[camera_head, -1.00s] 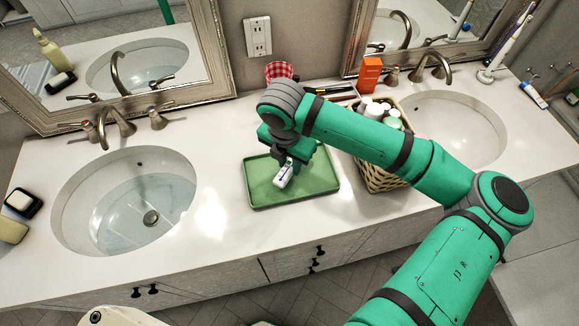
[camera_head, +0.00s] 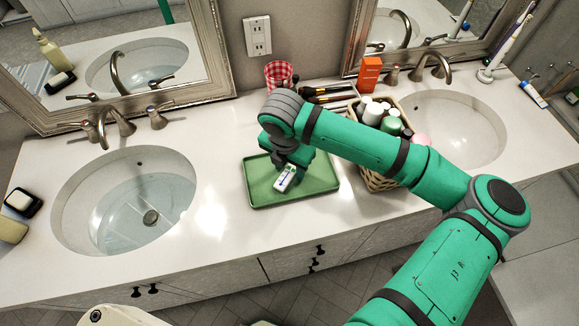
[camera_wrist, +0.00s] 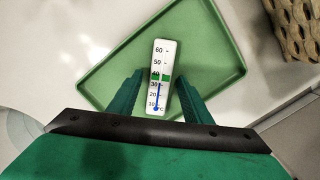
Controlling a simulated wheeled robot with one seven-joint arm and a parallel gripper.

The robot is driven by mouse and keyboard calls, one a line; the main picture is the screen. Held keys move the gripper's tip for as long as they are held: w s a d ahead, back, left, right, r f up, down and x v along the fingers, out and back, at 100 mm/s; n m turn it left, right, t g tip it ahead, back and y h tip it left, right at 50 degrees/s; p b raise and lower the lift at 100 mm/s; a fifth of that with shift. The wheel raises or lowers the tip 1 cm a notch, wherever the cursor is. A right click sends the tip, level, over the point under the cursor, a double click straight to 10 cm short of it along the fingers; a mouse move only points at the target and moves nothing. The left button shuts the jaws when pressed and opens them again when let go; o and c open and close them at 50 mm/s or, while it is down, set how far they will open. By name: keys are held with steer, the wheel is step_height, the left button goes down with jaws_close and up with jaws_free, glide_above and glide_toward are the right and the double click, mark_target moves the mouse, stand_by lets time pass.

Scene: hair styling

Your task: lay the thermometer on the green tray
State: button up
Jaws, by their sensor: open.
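The thermometer (camera_head: 285,178) is a small white slab with a blue column and a number scale. It lies on the green tray (camera_head: 318,187), within its rim, and shows face up in the wrist view (camera_wrist: 164,60). The tray's bare floor also shows in the wrist view (camera_wrist: 205,50). My gripper (camera_wrist: 160,80) is open, with one finger on each side of the thermometer's lower half and a gap visible beside it. In the head view my gripper (camera_head: 289,163) is low over the tray, and the hand hides the thermometer's upper end.
A wicker basket (camera_head: 373,181) of bottles stands right of the tray, under my forearm. A sink basin (camera_head: 130,200) with water is at left, another (camera_head: 460,130) at right. A checkered cup (camera_head: 278,74), brushes and an orange box (camera_head: 369,74) stand behind. Counter left of the tray is clear.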

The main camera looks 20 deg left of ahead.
mark_target(287, 176)
step_height(287, 176, up, 12)
steer(key=s, duration=0.1)
steer(key=shift+s, duration=0.3)
stand_by(0.6)
